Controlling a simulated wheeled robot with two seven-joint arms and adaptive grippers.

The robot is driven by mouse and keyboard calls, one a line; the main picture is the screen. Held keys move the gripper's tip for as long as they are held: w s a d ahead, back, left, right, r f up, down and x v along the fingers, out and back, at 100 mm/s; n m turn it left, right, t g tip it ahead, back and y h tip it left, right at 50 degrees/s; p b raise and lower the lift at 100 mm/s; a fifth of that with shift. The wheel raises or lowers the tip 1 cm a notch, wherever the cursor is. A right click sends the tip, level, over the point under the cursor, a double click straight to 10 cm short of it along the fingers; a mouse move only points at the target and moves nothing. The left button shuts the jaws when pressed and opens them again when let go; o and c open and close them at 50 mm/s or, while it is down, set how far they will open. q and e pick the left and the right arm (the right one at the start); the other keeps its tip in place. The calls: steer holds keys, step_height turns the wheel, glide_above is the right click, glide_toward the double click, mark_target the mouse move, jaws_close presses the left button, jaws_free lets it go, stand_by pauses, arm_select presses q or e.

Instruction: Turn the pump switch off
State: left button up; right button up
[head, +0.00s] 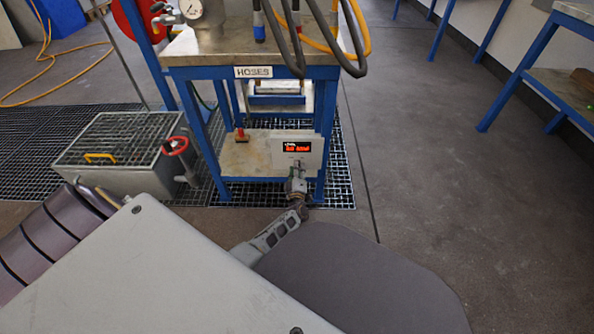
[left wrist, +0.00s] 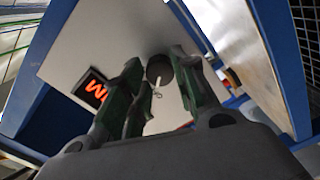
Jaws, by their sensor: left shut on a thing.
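The pump's pale control box (head: 298,153) with a lit red display stands on the lower shelf of the blue-framed table marked HOSES. In the left wrist view its white face (left wrist: 110,45) carries the display (left wrist: 95,88) and the pump switch (left wrist: 159,70), a dark round base with a thin pale lever. My left gripper (head: 297,172) is at the lower front of the box. In the left wrist view its fingers (left wrist: 160,88) stand on both sides of the switch, shut on it; the exact contact is partly hidden. My right gripper is not in view.
The blue table frame (head: 212,160) stands close around the box. Hoses (head: 345,45) hang from the table top. A grated metal sump (head: 110,150) with a red valve handwheel (head: 174,146) stands at the left. The floor (head: 450,150) at the right is clear.

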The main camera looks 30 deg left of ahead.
arm_select(q)
steer(key=shift+f+n, duration=0.1)
steer(key=shift+n, duration=0.4)
steer(key=o, duration=1)
steer(key=shift+s+d, duration=0.1)
steer(key=shift+v, duration=5.85)
steer(key=shift+s, duration=0.1)
